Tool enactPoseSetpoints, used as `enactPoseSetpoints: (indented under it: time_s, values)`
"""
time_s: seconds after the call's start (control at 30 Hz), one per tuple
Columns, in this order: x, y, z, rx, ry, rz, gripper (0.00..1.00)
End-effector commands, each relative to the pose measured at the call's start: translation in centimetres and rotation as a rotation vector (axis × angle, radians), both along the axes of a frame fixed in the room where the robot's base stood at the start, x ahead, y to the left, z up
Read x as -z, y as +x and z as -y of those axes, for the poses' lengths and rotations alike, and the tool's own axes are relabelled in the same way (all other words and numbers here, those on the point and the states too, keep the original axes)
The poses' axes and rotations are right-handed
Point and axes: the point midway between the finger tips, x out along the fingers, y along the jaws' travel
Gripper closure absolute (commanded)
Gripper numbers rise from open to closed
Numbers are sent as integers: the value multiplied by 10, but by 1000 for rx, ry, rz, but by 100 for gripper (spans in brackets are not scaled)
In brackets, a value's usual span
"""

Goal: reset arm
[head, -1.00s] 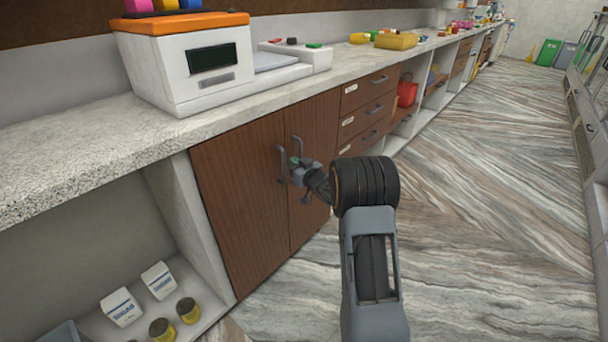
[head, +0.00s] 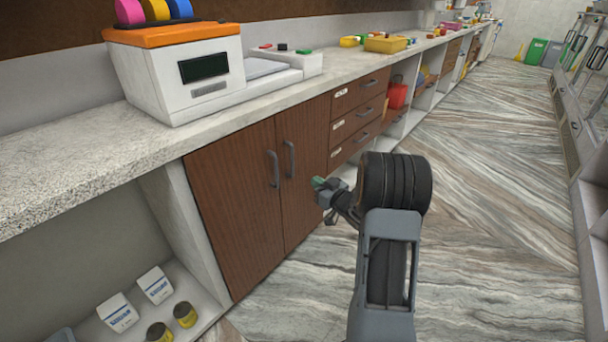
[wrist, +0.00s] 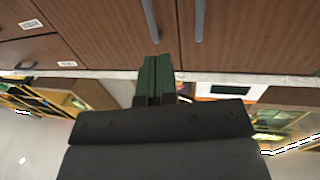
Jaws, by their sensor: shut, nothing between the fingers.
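My gripper (head: 321,186) is shut and empty, in front of the brown cabinet near the right door's edge and the drawers. It is clear of both door handles. The grey arm reaches up from the bottom of the head view, with a thick black ribbed joint behind the gripper. In the wrist view the dark green fingers (wrist: 155,75) are closed together, pointing towards the doors. Two door handles (wrist: 150,20) show beyond them.
The brown doors (head: 235,210) are shut, with labelled drawers (head: 358,115) beside them. Cartons and tins sit on the open shelf at lower left. Striped floor (head: 490,200) is free at right.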

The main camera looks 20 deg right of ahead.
Motion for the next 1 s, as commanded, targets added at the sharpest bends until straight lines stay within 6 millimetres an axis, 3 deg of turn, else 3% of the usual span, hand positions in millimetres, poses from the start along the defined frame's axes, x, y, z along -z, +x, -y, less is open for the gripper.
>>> enactPoseSetpoints:
  time_s: [0.17, 0.27, 0.37, 0.57, 0.67, 0.8, 1.0]
  values:
    - [0, -6, 2, -1, 0, -1, 100]
    - [-10, -6, 1, 9, -12, -9, 100]
    - [-40, -2, -4, 54, -51, -50, 100]
    - [-148, -12, -25, 244, -171, -255, 100]
    - [-199, -36, -40, 335, -202, -406, 100]
    - [-257, -87, -71, 397, -210, -636, 100]
    - [-312, -172, -119, 365, -184, -942, 100]
